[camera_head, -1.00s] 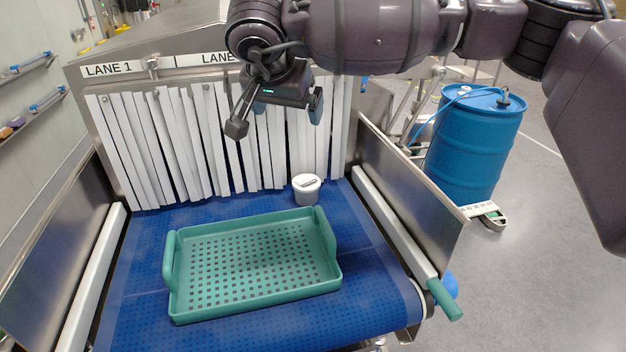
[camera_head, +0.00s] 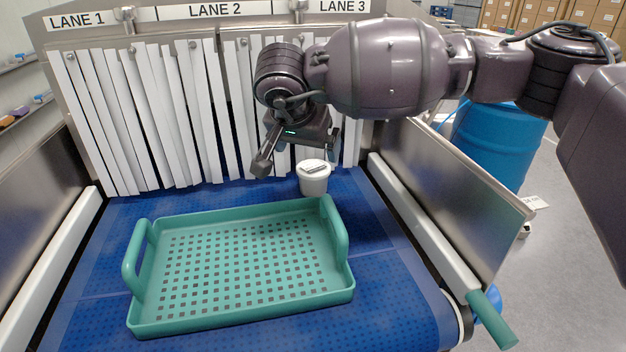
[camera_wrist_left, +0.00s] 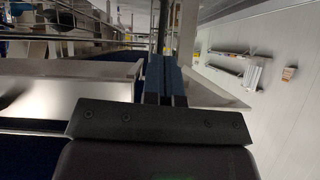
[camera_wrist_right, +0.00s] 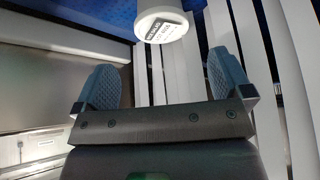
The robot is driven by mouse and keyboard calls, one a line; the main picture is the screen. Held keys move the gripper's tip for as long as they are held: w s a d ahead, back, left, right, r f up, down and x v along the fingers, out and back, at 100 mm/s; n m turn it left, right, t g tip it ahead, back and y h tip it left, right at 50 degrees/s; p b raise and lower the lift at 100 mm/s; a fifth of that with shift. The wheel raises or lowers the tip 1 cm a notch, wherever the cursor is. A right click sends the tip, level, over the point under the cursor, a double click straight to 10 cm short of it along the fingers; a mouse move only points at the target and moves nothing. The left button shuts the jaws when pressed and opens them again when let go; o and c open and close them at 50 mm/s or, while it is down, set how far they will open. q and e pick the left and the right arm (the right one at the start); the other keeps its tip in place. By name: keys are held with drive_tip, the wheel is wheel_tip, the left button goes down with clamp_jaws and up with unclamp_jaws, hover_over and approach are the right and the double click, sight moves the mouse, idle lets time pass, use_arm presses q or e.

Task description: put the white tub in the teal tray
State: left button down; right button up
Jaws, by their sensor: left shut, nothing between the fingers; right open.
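The white tub (camera_head: 314,182), lidded with a label on top, stands upright on the blue belt just behind the teal tray's back right corner, in front of the strip curtain. The empty teal tray (camera_head: 240,318) lies on the belt, with a raised handle at each end. My right gripper (camera_head: 298,165) is open above and around the back of the tub, not gripping it. In the right wrist view the tub (camera_wrist_right: 160,22) is at the top, beyond the open fingers (camera_wrist_right: 165,85). My left gripper (camera_wrist_left: 165,78) is shut and empty in the left wrist view, away from the belt.
The white strip curtain (camera_head: 150,120) hangs behind the tub. Metal side walls (camera_head: 455,205) and white rails (camera_head: 415,230) flank the blue belt (camera_head: 395,310). A blue barrel (camera_head: 495,145) stands on the floor at the right.

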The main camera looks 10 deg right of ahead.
sight(314, 167)
drive_tip(key=x, duration=0.8)
drive_tip(key=shift+w+f+b, duration=0.2)
drive_tip(key=shift+f+b, duration=0.1)
drive_tip(key=shift+a, duration=0.1)
drive_tip(key=shift+c, duration=0.3)
drive_tip(key=shift+r, duration=0.1)
drive_tip(key=c, duration=0.9)
